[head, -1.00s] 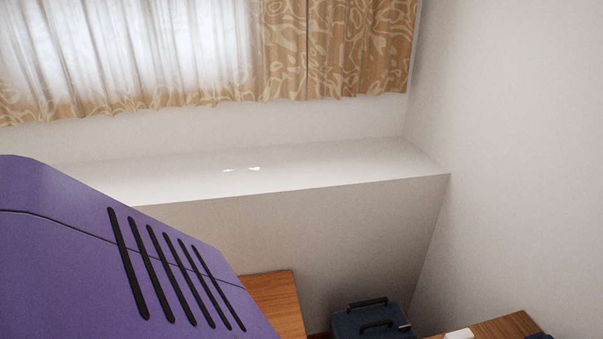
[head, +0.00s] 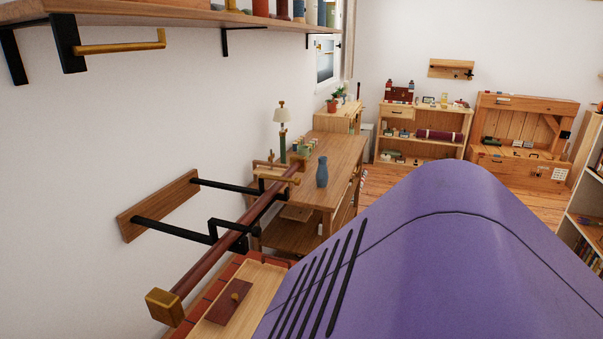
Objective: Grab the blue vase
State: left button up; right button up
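The blue vase (head: 322,172) stands upright on a wooden desk (head: 345,152), near the desk's front edge, a little right of the middle of the head view. It is small and some way off, with nothing touching it that I can see. Neither of my grippers shows in the head view. A large purple part with black slots fills the lower right and hides the floor in front of the desk.
A dark red rail with brass ends (head: 235,235) runs along the left wall on black brackets. A wooden shelf (head: 180,14) hangs above. A low shelf unit (head: 420,135) and a wooden chest (head: 520,140) stand at the back.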

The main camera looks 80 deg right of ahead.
aim_at(322, 176)
jog(key=z, duration=2.55)
